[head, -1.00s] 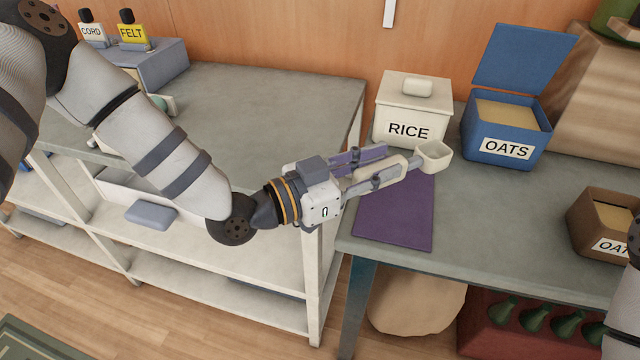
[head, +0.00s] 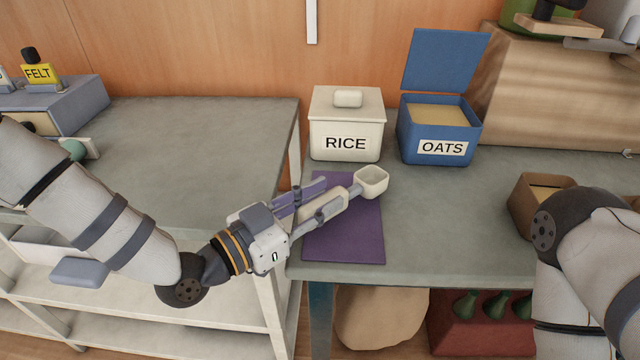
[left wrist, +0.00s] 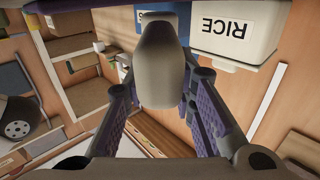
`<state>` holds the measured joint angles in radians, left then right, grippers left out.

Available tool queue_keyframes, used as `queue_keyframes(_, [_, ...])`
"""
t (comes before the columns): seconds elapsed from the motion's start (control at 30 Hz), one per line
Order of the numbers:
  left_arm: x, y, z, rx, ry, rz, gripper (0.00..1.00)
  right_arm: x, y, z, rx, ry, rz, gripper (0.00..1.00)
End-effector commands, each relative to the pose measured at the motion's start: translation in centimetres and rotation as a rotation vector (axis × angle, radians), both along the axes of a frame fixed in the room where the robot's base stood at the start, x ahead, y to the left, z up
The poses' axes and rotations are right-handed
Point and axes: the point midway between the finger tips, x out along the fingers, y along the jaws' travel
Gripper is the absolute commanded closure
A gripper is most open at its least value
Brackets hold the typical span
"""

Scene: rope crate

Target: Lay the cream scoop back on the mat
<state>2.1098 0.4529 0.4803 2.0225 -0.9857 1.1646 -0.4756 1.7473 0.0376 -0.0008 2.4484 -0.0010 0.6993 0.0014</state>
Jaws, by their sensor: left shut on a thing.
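The cream scoop (head: 371,182) is held by its handle in my left gripper (head: 318,199), which is shut on it. Its square cup points to the right and up in the head view. The scoop's handle (left wrist: 160,65) fills the middle of the left wrist view between the two fingers. The purple mat (head: 347,240) lies on the grey counter under the gripper and scoop. The scoop appears above the mat; how high, I cannot tell. My right arm shows at the right edge of the head view, but its gripper is not clearly seen.
A lidded cream RICE crate (head: 346,118) and an open blue OATS bin (head: 440,149) stand behind the mat. A brown open box (head: 527,208) stands at the right, near my right arm. The counter (head: 440,225) right of the mat is clear.

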Motion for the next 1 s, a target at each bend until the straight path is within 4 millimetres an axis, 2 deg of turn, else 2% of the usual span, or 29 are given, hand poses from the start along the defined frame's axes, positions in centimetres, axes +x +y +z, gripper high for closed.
queue_keyframes(0.03, [-0.02, -0.01, -0.9, -0.001, 0.005, 0.0, 1.0, -0.38, -0.01, -0.41, 0.0, 0.013, 0.0, 0.6])
queue_keyframes(0.07, [-0.02, 0.0, -1.0, -0.001, 0.004, 0.0, 1.0, -0.44, -0.01, -0.47, 0.0, 0.015, 0.0, 0.6])
queue_keyframes(0.43, [0.0, -0.01, -0.8, -0.002, -0.004, 0.0, 1.0, -0.36, -0.01, -0.41, 0.0, 0.012, 0.001, 0.6])
queue_keyframes(1.0, [-0.01, -0.01, -1.7, -0.001, -0.001, 0.0, 1.0, -0.7, -0.01, -0.78, 0.0, 0.024, 0.001, 0.6])
